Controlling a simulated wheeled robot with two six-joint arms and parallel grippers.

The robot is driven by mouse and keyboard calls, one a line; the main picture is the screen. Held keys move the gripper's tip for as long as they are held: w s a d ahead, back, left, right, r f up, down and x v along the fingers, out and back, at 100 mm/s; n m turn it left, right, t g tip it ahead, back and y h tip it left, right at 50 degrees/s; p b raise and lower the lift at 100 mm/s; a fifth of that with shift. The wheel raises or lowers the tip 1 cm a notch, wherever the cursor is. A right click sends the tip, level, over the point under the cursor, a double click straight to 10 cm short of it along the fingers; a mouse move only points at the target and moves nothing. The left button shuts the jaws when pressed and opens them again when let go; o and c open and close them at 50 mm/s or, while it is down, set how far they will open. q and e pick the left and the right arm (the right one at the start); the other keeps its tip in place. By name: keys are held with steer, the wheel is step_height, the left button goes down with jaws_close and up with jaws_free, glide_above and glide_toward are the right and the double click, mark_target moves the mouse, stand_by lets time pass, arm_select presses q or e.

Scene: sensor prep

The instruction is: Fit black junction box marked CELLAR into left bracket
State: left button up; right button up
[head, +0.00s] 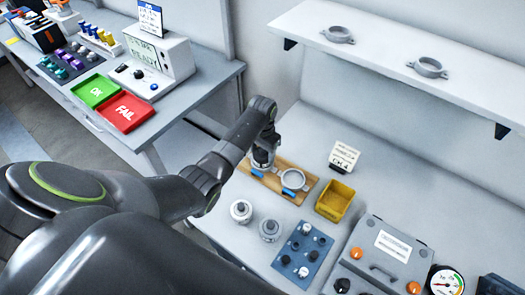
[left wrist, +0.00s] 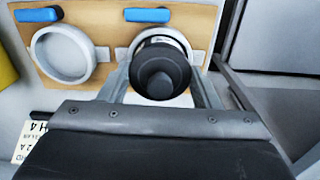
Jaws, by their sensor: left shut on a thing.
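My left gripper (head: 263,158) is shut on the junction box, a round piece with a black top (left wrist: 163,70). It holds the box upright at the left bracket of the wooden board (head: 272,182). In the left wrist view, a pale ring (left wrist: 160,36) shows behind the box, which appears over or inside it; how deep it sits cannot be told. The label on the box is not readable. The right bracket (head: 293,179), a pale ring, is empty; it also shows in the left wrist view (left wrist: 62,54). My right gripper is not in view.
Two grey round pieces (head: 241,210) (head: 270,229) stand in front of the board, beside a blue tray of knobs (head: 302,250). A yellow bin (head: 335,201) and a small sign (head: 344,156) are to its right. A shelf (head: 400,48) with two ring brackets hangs above.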

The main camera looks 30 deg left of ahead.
arm_select(q)
steer(key=o, duration=0.9)
steer(key=shift+r+p, duration=3.55)
steer(key=shift+p, duration=0.55)
steer(key=shift+f, duration=0.1)
